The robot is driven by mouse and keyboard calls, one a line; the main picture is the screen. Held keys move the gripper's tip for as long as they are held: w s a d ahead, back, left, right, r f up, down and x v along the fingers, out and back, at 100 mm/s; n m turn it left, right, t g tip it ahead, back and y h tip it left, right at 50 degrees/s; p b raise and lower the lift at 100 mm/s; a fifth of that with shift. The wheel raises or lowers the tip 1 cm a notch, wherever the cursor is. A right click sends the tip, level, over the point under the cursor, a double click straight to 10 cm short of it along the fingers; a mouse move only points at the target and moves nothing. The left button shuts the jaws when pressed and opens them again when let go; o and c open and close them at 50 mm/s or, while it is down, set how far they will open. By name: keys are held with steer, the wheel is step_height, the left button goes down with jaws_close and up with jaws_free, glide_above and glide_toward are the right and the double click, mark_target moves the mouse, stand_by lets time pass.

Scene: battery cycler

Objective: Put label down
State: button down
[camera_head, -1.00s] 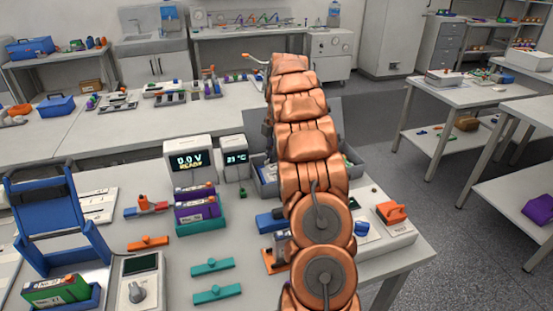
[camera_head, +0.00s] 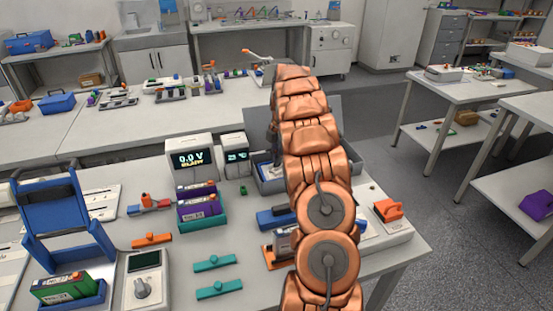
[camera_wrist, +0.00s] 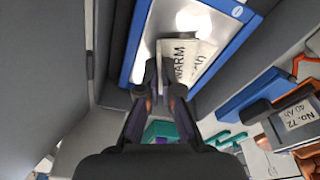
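In the wrist view, a cream label (camera_wrist: 188,58) with the word WARM stands over a blue-edged tray (camera_wrist: 139,45) with a pale, shiny floor. A second lettered face shows just to its right; I cannot tell whether it is the same folded label. My gripper (camera_wrist: 164,88) has its two dark fingers close together, with the label's near edge between them. The fingers appear closed on it. Whether the label touches the tray floor is unclear.
Grey walls (camera_wrist: 55,80) rise close on both sides of my gripper. A battery marked NO. T2 (camera_wrist: 298,115) sits at the right of the wrist view. On the bench are a 0.0 V display (camera_head: 191,158), a purple battery (camera_head: 199,208) and an orange clamp-like piece (camera_head: 388,209).

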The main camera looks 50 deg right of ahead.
steer(key=c, duration=1.8)
jaws_free()
steer(key=shift+f, duration=0.2)
steer(key=shift+c, duration=0.2)
steer(key=o, duration=0.5)
steer(key=shift+r, duration=0.1)
steer(key=shift+r, duration=0.3)
steer(key=r+b, duration=0.1)
steer(key=r, duration=0.3)
steer(key=d+r+b, duration=0.1)
steer(key=r, duration=0.1)
steer(key=shift+r+b, duration=0.1)
steer(key=shift+b, duration=0.2)
steer(key=r+p, duration=0.2)
steer(key=r, duration=0.1)
steer(key=r+p, duration=0.1)
steer(key=r, duration=0.1)
steer(key=shift+s+d+r, duration=0.1)
steer(key=shift+d+r, duration=0.05)
steer(key=shift+d, duration=0.25)
